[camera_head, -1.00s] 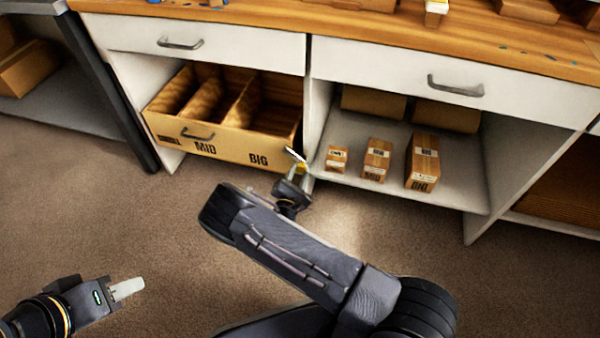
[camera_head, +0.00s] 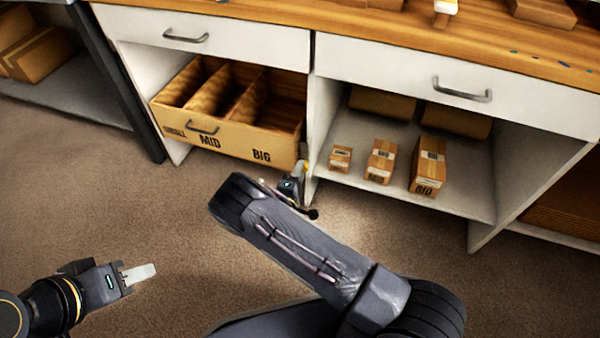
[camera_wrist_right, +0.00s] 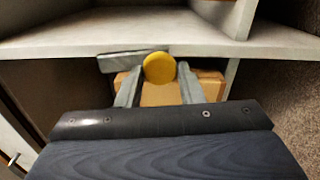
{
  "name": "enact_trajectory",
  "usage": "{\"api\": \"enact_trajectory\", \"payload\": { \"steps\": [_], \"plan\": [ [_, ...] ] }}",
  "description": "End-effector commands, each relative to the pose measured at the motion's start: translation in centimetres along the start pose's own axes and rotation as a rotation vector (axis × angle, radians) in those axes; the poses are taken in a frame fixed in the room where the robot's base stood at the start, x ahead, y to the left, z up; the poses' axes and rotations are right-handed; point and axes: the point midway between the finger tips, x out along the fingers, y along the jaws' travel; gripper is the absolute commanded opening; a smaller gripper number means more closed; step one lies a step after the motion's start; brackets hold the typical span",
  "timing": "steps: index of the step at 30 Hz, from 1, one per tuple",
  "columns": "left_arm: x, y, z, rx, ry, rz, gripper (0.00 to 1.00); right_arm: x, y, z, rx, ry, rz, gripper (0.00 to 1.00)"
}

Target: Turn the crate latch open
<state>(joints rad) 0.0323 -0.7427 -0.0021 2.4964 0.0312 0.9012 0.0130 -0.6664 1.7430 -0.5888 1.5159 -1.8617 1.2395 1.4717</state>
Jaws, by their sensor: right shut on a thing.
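The wooden crate (camera_head: 230,143) sits in the left bay under the bench, its compartments open on top and "MID" and "BIG" on its front. The latch has a round yellow knob (camera_wrist_right: 159,68) with a flat grey bar (camera_wrist_right: 125,61) to its left in the right wrist view. My right gripper (camera_wrist_right: 158,80) is shut on the latch knob, a finger on each side. In the head view my right gripper (camera_head: 299,174) is at the crate's right front corner, where it mostly hides the latch. My left gripper (camera_head: 138,273) is low at left, away from everything; its finger gap does not show.
Three small cartons (camera_head: 381,162) stand on the shelf (camera_head: 455,207) right of the divider. Two brown rolls (camera_head: 455,120) lie behind them. A drawer handle (camera_head: 462,90) juts out above. The floor (camera_head: 150,215) before the crate is clear.

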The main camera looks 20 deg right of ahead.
Motion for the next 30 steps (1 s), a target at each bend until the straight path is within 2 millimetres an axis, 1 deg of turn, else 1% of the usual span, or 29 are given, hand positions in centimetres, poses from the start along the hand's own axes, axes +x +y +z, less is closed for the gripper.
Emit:
{"api": "enact_trajectory", "payload": {
  "steps": [9,23,24,28,29,30],
  "plan": [
    [0.04,-0.02,0.02,0.0,0.0,0.0,0.36,-0.02,-0.07,0.08,0.095,-0.001,-0.002,0.0],
    [0.04,-0.02,0.02,0.0,0.0,0.0,0.36,-0.03,-0.08,0.07,0.11,-0.002,-0.003,0.0],
    [0.04,-0.02,0.02,0.0,0.0,0.0,0.36,-0.03,-0.08,0.07,0.11,-0.002,-0.003,0.35],
    [0.04,-0.02,0.02,0.0,0.0,0.0,0.36,-0.02,-0.06,0.06,0.109,-0.001,-0.002,0.52],
    [0.04,-0.02,0.02,0.0,0.0,0.0,0.36,-0.02,-0.06,0.06,0.109,-0.001,-0.002,0.55],
    [0.04,-0.02,0.02,0.0,0.0,0.0,0.36,-0.01,-0.05,0.05,0.108,-0.001,-0.002,0.55]
  ]
}}
